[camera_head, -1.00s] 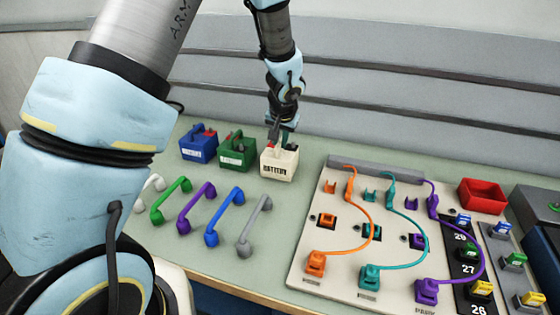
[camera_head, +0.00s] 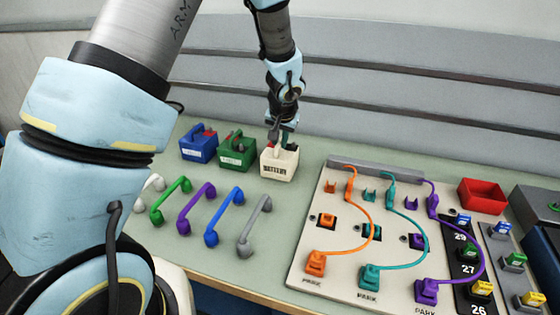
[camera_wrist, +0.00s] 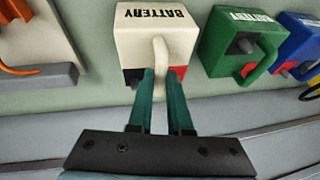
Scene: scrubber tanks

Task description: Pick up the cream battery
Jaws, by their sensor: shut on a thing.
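The cream battery (camera_head: 278,165) stands upright on the green bench, the rightmost of three batteries in the head view. In the wrist view the cream battery (camera_wrist: 142,39) shows its "BATTERY" label and a cream handle. My gripper (camera_head: 281,142) is over its top. In the wrist view my gripper (camera_wrist: 162,76) has its two green fingers on either side of the handle, shut on it. The battery appears to rest on the bench; no gap below it is visible.
A green battery (camera_head: 237,152) stands close left of the cream one, with a blue battery (camera_head: 198,145) beyond. Several coloured handles, including a grey one (camera_head: 254,226), lie in front. A cable panel (camera_head: 330,265) and a red bin (camera_head: 482,196) are to the right.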

